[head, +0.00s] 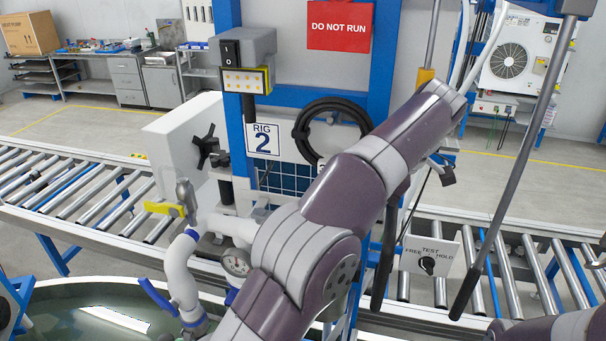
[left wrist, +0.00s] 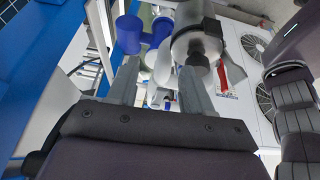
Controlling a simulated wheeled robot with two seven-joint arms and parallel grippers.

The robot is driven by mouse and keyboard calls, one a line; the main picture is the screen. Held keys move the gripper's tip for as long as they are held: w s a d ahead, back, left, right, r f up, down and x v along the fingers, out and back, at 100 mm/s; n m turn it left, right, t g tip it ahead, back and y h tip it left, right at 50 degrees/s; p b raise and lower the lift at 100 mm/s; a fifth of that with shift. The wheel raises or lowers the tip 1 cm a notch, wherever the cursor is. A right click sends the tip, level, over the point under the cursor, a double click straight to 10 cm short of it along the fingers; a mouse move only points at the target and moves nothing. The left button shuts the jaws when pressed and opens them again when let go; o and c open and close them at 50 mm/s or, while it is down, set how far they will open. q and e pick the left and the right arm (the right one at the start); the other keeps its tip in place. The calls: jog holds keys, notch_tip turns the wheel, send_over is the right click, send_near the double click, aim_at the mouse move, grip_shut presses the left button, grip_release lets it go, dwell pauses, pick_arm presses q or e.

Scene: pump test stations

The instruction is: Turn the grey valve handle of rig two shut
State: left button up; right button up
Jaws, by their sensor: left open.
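Rig two carries its label plate (head: 264,140) on the blue frame. Left of it, a grey fitting (head: 184,193) tops the white pipework, beside a yellow lever (head: 162,208); I cannot tell surely whether this is the grey valve handle. My left arm crosses the middle of the head view and hides part of the rig; its gripper cannot be made out there. In the left wrist view my left gripper (left wrist: 160,72) is open, with nothing clearly held. Beyond its fingers are a grey cylinder (left wrist: 198,40), a blue cap (left wrist: 129,35) and a red lever (left wrist: 232,72). My right gripper is out of view.
A blue lever (head: 158,297) sits low on the pipe, near a gauge (head: 236,262). A black star knob (head: 207,149) is above. A red DO NOT RUN sign (head: 340,25) hangs on the frame.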

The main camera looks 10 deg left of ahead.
pick_arm(q)
jog(key=a, duration=0.3)
jog(key=s+a, duration=0.1)
jog(key=a, duration=0.3)
jog(key=a+r, duration=0.1)
jog(key=a, duration=0.3)
jog(key=shift+s+a, duration=0.25)
jog(key=shift+s, duration=0.05)
jog(key=shift+w+a+f+p, duration=0.25)
jog(key=shift+f+p, duration=0.1)
jog(key=shift+f, duration=0.15)
jog(key=shift+w+a+f+p, duration=0.1)
jog(key=shift+a+f+p, duration=0.2)
jog(key=shift+f, duration=0.2)
jog(key=shift+s+f, duration=0.45)
jog(key=shift+w+a+f, duration=0.15)
jog(key=shift+w, duration=0.15)
jog(key=c, duration=0.9)
grip_shut()
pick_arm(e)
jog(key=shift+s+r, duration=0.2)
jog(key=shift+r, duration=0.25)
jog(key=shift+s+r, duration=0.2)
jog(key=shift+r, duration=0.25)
